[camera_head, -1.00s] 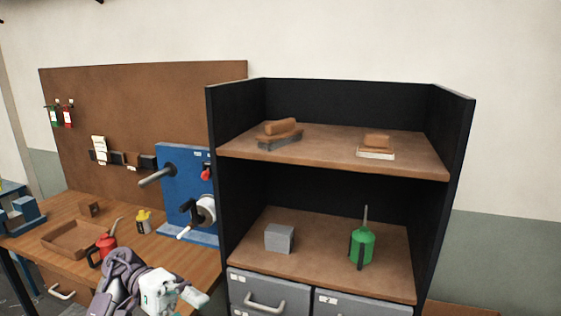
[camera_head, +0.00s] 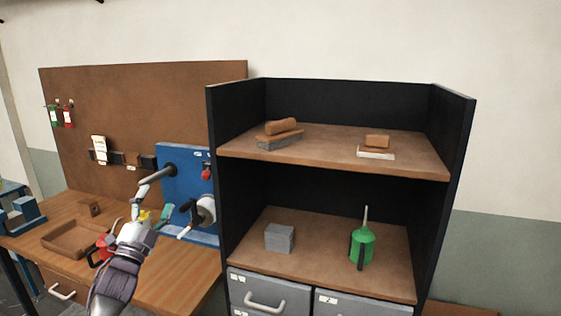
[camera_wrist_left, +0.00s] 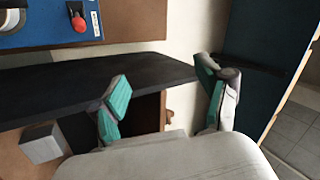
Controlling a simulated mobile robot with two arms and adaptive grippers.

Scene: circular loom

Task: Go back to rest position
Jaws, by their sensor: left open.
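My left gripper (camera_head: 152,208) is raised over the workbench, in front of the blue panel (camera_head: 176,172). Its two teal-padded fingers are spread. Nothing is between the fingertips (camera_wrist_left: 162,80) in the left wrist view. The gripper and forearm partly hide the red oil can (camera_head: 101,250) and the yellow object (camera_head: 145,216) on the bench. My right gripper is not in view.
A black shelf unit (camera_head: 213,150) stands right of the bench. It holds a grey block (camera_head: 279,238), a green oil can (camera_head: 362,247) and brown-topped pieces above. A wooden tray (camera_head: 70,240) lies on the bench. A red knob (camera_wrist_left: 78,24) shows in the wrist view.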

